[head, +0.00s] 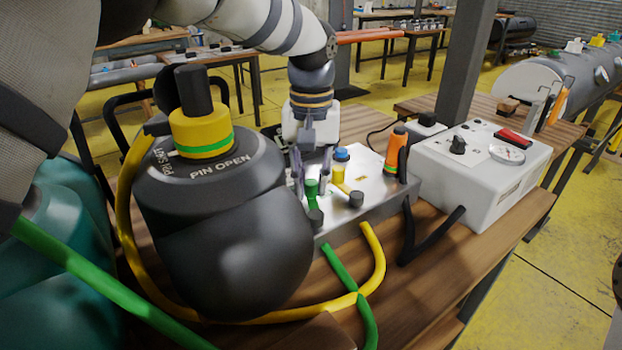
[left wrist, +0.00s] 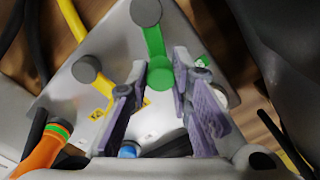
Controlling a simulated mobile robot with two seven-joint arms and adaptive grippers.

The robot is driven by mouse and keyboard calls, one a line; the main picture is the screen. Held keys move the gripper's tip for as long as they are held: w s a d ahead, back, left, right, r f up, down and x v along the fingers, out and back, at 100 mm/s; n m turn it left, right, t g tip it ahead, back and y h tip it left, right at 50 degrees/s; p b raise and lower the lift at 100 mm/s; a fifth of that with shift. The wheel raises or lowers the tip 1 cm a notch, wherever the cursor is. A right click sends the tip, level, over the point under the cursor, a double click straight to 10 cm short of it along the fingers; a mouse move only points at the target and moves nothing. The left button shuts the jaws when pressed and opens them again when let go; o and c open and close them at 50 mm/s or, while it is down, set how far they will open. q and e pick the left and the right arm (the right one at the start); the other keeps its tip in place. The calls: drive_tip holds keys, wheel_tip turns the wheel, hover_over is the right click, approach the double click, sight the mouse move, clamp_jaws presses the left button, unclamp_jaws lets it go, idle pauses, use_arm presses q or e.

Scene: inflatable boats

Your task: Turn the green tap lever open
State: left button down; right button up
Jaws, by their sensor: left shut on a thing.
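The green tap lever (head: 311,189) stands on the near left part of a metal manifold box (head: 375,194). In the left wrist view the green lever (left wrist: 154,42) runs from a grey round end to a green block between my finger pads. My left gripper (head: 312,172) reaches down from above and is shut on the lever; the wrist view shows its purple-grey fingers (left wrist: 160,72) on either side of it. The lever's far side is partly hidden by the fingers. My right gripper is not in view.
An orange-handled part (head: 396,150) and a white gauge box (head: 485,170) are farther right. A large dark valve (head: 225,230) blocks the left. Green and yellow hoses (head: 374,255) lie in front.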

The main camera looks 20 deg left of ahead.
use_arm(q)
drive_tip(key=m, duration=0.1)
drive_tip(key=d+m, duration=0.1)
drive_tip(key=m, duration=0.1)
drive_tip(key=shift+w+d, duration=0.25)
drive_tip(key=shift+d, duration=0.05)
drive_tip(key=shift+d+m, duration=0.35)
drive_tip(key=shift+m, duration=0.55)
drive_tip(key=shift+d+m, duration=0.35)
drive_tip(key=shift+m, duration=0.55)
drive_tip(key=c, duration=1.4)
unclamp_jaws()
drive_tip(key=shift+d, duration=0.1)
drive_tip(key=shift+c, duration=0.2)
wheel_tip(320, 180, up, 12)
